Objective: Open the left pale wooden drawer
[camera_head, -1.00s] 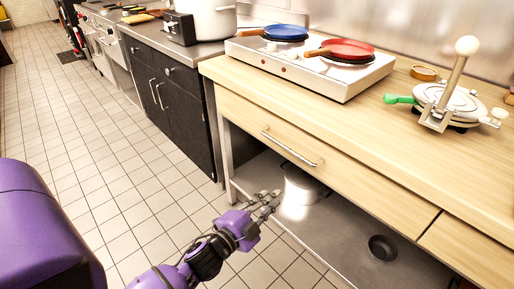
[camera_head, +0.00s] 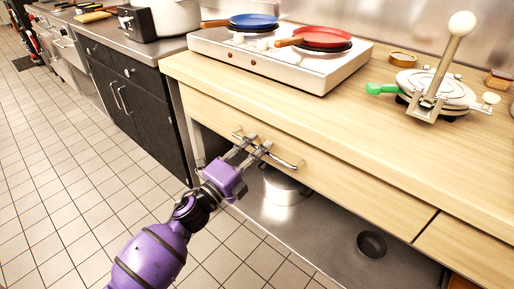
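The left pale wooden drawer (camera_head: 345,182) is shut, its front flush under the pale wooden counter. Its silver bar handle (camera_head: 286,162) runs along the front. My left gripper (camera_head: 254,147) is at the handle, its two fingers apart and overlapping the left half of the bar. The fingers hide part of the bar, and I cannot tell whether they touch it. My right gripper is not in view.
On the counter (camera_head: 400,140) stand a white cooktop (camera_head: 285,62) with a blue pan (camera_head: 253,20) and a red pan (camera_head: 322,37), and a round press (camera_head: 435,92). A metal pot (camera_head: 283,188) and a dark bowl (camera_head: 371,244) are on the lower shelf. Tiled floor (camera_head: 60,180) is clear at left.

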